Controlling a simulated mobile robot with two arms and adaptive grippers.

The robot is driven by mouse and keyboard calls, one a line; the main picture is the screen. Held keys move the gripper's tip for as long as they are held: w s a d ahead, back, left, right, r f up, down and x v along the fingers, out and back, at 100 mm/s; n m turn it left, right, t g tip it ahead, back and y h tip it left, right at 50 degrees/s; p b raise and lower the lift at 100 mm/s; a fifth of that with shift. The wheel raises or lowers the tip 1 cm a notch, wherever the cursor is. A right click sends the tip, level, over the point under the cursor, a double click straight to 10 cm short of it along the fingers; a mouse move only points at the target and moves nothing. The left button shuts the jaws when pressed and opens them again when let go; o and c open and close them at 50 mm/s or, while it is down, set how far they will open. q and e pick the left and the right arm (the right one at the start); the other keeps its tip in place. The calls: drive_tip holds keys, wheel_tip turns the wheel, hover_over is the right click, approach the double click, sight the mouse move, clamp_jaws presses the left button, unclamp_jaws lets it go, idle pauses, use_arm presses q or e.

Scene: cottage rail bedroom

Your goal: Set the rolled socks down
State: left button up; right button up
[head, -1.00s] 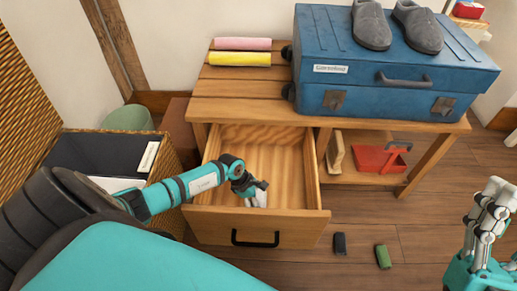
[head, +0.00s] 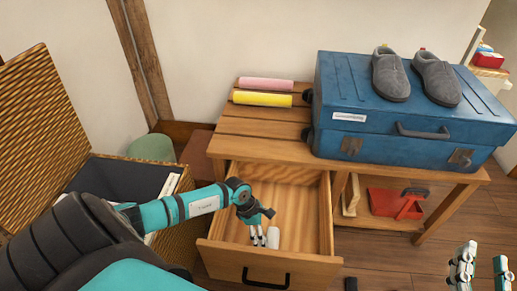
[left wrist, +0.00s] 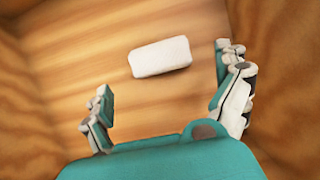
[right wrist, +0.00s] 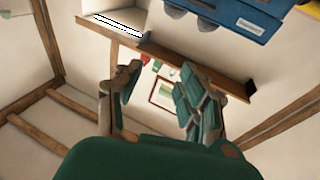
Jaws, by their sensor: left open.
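The rolled socks appear as a small white bundle (head: 273,238) lying on the bare floor of the open wooden drawer (head: 308,222). In the left wrist view the white bundle (left wrist: 160,57) lies flat on the wood grain, just beyond my spread fingers and apart from them. My left gripper (head: 259,236) is inside the drawer, pointing down beside the bundle, open and empty; its fingers also show in the left wrist view (left wrist: 163,72). My right gripper (head: 480,268) is at the lower right, away from the drawer; its fingers are apart and empty in the right wrist view (right wrist: 158,82).
The drawer belongs to a slatted bench (head: 250,127) bearing pink (head: 266,84) and yellow (head: 262,99) rolls and a blue suitcase (head: 345,100) with grey slippers on it. A red caddy (head: 395,203) sits on the lower shelf. An open wicker hamper (head: 184,221) stands left. A dark roll (head: 350,284) lies on the floor.

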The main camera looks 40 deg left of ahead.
use_arm(q)
drive_tip(key=shift+p+v, duration=0.8)
drive_tip(key=shift+v, duration=1.85)
use_arm(e)
wheel_tip(320, 180, down, 8)
drive_tip(key=s+d+g+h, duration=0.1)
drive_tip(key=g, duration=0.4)
drive_tip(key=shift+d+f+h, duration=0.2)
drive_tip(key=shift+d+h, duration=0.1)
drive_tip(key=shift+h, duration=0.1)
use_arm(q)
drive_tip(key=shift+d, duration=0.1)
use_arm(e)
drive_tip(key=shift+s, duration=0.1)
